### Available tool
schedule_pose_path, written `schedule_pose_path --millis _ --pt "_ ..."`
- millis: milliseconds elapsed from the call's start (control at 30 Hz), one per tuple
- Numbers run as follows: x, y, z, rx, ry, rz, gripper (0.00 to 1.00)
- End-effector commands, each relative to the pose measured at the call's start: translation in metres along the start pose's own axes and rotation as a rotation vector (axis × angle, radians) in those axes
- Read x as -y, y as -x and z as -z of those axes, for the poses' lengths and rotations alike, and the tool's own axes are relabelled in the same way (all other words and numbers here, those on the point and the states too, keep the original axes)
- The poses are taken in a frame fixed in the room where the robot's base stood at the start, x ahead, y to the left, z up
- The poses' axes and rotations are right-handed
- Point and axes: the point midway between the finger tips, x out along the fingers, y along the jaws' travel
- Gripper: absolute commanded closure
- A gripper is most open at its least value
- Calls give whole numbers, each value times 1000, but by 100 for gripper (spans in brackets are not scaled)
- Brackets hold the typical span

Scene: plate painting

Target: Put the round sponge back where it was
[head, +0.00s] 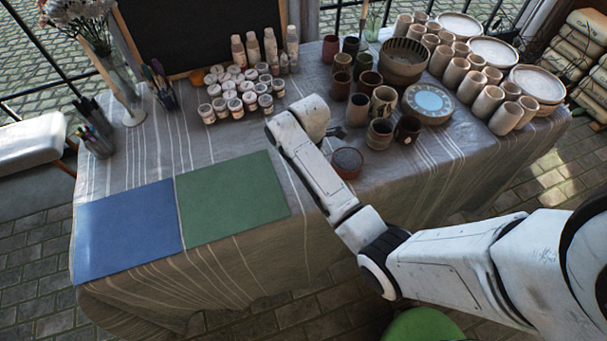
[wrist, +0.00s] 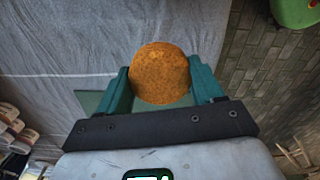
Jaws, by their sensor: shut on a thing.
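The round sponge (wrist: 160,73) is an orange-brown disc with a speckled face in the wrist view. My gripper (wrist: 162,84) is shut on it, with a teal finger on each side. The cloth-covered table (wrist: 60,45) lies below, and its front edge runs down the right of the sponge. A strip of the green mat (wrist: 88,100) shows behind the left finger. In the head view my arm hides the sponge and most of my gripper. The green mat (head: 232,196) and the blue mat (head: 127,229) lie flat side by side at the table's front left.
Small paint jars (head: 236,92) crowd the table behind the mats. A dark round bowl (head: 347,161) stands just right of my arm. Several cups (head: 458,72), a blue-centred plate (head: 428,102) and pale plates (head: 538,83) fill the right side. Bare cloth (head: 150,150) lies behind the blue mat.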

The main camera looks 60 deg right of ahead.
Motion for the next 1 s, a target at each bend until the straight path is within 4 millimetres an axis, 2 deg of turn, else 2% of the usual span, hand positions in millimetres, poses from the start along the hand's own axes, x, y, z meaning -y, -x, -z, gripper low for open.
schedule_pose_path --millis 233,467,867,900,1000 --pt "-10 -15 8 0 0 0 62" --pt "-10 -44 8 0 -1 1 62" --pt "-10 -49 8 0 -1 0 62" --pt "-10 -50 8 0 -1 0 32" --pt "-10 -49 8 0 -1 0 23"
